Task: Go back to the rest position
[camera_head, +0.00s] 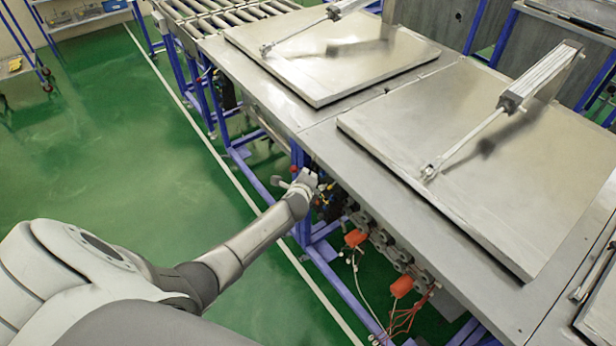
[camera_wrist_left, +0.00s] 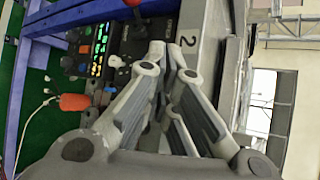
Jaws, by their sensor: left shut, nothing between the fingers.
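My left gripper (camera_head: 308,178) is at the end of my left arm, which reaches in from the lower left. It is beside the front edge of the metal table, at the controls under the tabletop. In the left wrist view my left gripper (camera_wrist_left: 172,50) has its fingers together, with nothing held. Beyond the fingers are a control panel with coloured buttons (camera_wrist_left: 97,50) and a red knob (camera_wrist_left: 133,3). My right gripper is in neither view.
Two flat metal lids lie on the table, the near one (camera_head: 500,150) and the far one (camera_head: 330,55), each with a pneumatic cylinder. A roller conveyor (camera_head: 225,15) is at the back. Orange connectors (camera_head: 402,287) with cables hang below the table. Green floor (camera_head: 110,130) is clear at left.

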